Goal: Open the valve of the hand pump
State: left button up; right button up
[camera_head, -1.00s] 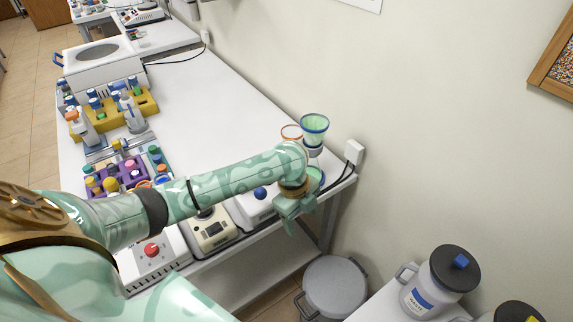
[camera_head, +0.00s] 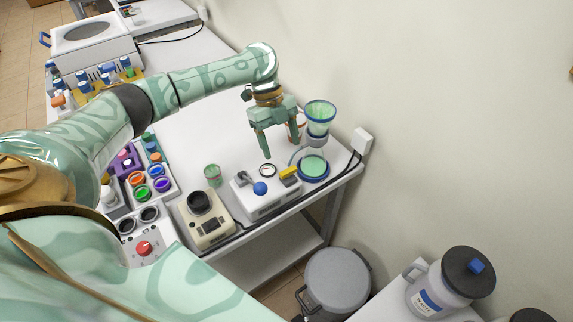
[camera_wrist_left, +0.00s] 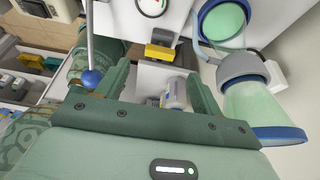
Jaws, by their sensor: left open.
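The hand pump is a white box (camera_head: 268,205) near the table's front edge in the head view. It has a lever with a blue ball (camera_head: 260,188), a round gauge (camera_head: 267,170) and a yellow valve handle (camera_head: 289,174). My left gripper (camera_head: 281,148) is open and empty, above and behind the pump, with its fingers pointing down. In the left wrist view the yellow handle (camera_wrist_left: 160,52) shows beyond the gap between the fingertips (camera_wrist_left: 158,76), apart from both. The blue ball (camera_wrist_left: 91,77) shows by one finger. My right gripper is out of view.
A green-tinted glass funnel (camera_head: 319,115) on a flask (camera_head: 313,167) stands close right of my left gripper. A beige device (camera_head: 205,225) and a small green-labelled jar (camera_head: 213,175) stand left of the pump. A white wall socket (camera_head: 361,140) is at the right.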

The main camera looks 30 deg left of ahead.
aim_at(288, 170)
pick_arm(q)
jog(key=b+x, duration=0.1)
jog(key=x, duration=0.5)
jog(key=shift+d+f, duration=0.2)
jog(key=shift+f, duration=0.1)
jog(key=shift+s, duration=0.1)
jog(key=c, duration=1)
